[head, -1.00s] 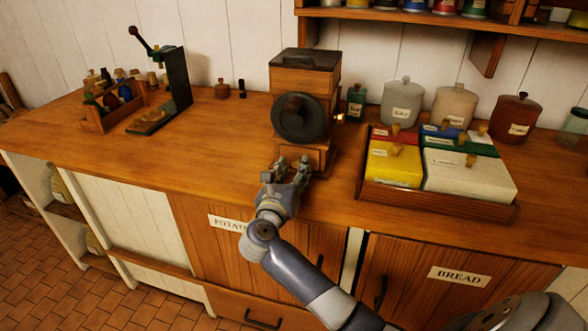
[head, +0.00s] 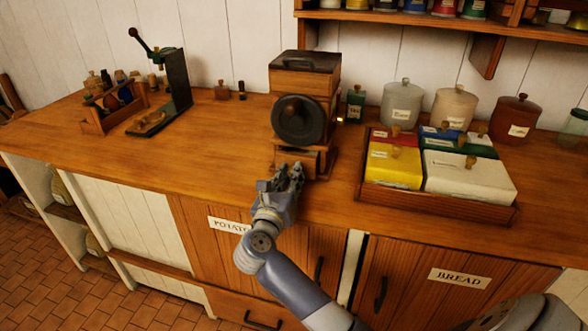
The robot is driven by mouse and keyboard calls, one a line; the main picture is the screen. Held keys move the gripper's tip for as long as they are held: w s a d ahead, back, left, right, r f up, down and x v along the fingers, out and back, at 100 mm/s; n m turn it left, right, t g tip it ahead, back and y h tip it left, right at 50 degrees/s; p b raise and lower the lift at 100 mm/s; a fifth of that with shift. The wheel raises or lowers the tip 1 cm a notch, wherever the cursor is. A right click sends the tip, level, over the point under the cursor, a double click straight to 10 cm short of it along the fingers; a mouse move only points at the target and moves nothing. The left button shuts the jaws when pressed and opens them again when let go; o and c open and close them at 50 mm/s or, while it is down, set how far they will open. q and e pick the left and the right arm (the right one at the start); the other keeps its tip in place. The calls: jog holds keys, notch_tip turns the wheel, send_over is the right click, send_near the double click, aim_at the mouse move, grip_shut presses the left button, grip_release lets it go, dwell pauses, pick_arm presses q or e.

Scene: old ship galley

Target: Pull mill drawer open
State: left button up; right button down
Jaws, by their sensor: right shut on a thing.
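The wooden mill (head: 305,80) stands upright on the counter, with a dark lid on top and a round dark wheel (head: 299,119) on its front. The mill drawer (head: 313,160) is low on the front, below the wheel. My right gripper (head: 289,178) is at the drawer front, its fingers close together and shut on the drawer's knob, which they hide. The fingers also cover the left part of the drawer, so I cannot tell how far it is out. My left gripper is not in view.
A tray (head: 435,207) of coloured boxes stands right of the mill, with lidded jars behind. A green tin (head: 355,105) is close to the mill's right. A lever press (head: 172,85) and a bottle crate (head: 113,115) stand left.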

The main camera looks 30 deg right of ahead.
jog(key=v, duration=0.5)
jog(key=shift+a, duration=0.1)
jog(key=c, duration=1.4)
grip_release()
jog(key=v, duration=1.2)
